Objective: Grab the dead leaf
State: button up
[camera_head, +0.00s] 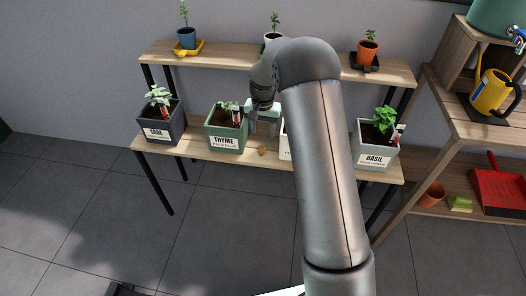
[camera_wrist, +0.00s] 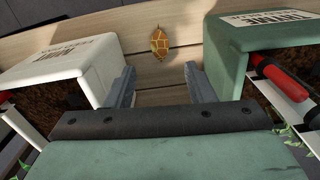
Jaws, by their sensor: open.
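The dead leaf (camera_head: 262,151) is small and yellow-brown. It lies on the lower wooden shelf near its front edge, just right of the green THYME planter (camera_head: 226,142). In the wrist view the leaf (camera_wrist: 159,43) lies flat on the boards beyond the fingertips, roughly centred between them. My gripper (camera_wrist: 159,80) is open and empty, its two grey fingers apart between a white planter (camera_wrist: 68,62) and the green planter (camera_wrist: 226,68). In the head view my gripper (camera_head: 264,126) is partly hidden by my arm.
A grey SAGE planter (camera_head: 161,132) and a white BASIL planter (camera_head: 375,160) stand on the same shelf. Small pots line the upper shelf (camera_head: 220,58). A rack at the right holds a yellow watering can (camera_head: 490,92) and a red dustpan (camera_head: 497,190).

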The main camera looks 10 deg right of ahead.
aim_at(263, 148)
notch_tip(263, 148, down, 8)
jog(key=shift+f+b, duration=0.1)
jog(key=shift+b, duration=0.45)
grip_shut()
